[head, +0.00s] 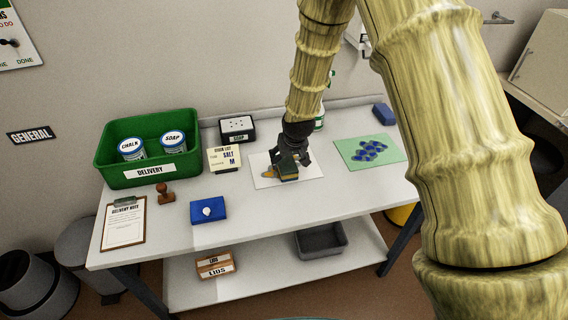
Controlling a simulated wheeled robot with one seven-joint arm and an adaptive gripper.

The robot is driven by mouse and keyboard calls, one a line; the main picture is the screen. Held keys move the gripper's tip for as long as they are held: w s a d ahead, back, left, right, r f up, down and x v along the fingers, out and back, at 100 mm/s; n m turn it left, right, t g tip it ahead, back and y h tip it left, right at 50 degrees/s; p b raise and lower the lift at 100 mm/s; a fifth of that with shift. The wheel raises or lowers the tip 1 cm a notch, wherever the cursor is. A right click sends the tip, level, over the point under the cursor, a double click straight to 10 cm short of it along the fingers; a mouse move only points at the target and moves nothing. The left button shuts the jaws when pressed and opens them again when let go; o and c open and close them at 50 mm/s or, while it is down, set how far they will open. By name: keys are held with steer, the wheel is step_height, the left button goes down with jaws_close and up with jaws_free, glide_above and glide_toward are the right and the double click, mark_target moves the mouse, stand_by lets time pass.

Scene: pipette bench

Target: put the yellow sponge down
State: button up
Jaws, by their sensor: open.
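The yellow sponge (289,176) has a dark green top and a yellow lower part. It is at the white sheet (312,170) on the bench, directly under my gripper. My gripper (291,157) points down from the arm, with its fingers open around or just above the sponge. The fingers partly hide the sponge, and I cannot tell whether they touch it. An orange-brown patch or small object (268,173) shows on the sheet just left of the sponge.
A green delivery bin (107,160) holding two jars stands at the back left. A card (222,159), a stamp (165,194) and a blue block (208,216) lie left of the sheet. A green mat (352,155) with blue pieces lies right. The front bench is clear.

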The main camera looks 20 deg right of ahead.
steer(key=b+v, duration=0.1)
steer(key=v, duration=0.7)
steer(key=shift+b, duration=0.35)
steer(key=shift+a, duration=0.15)
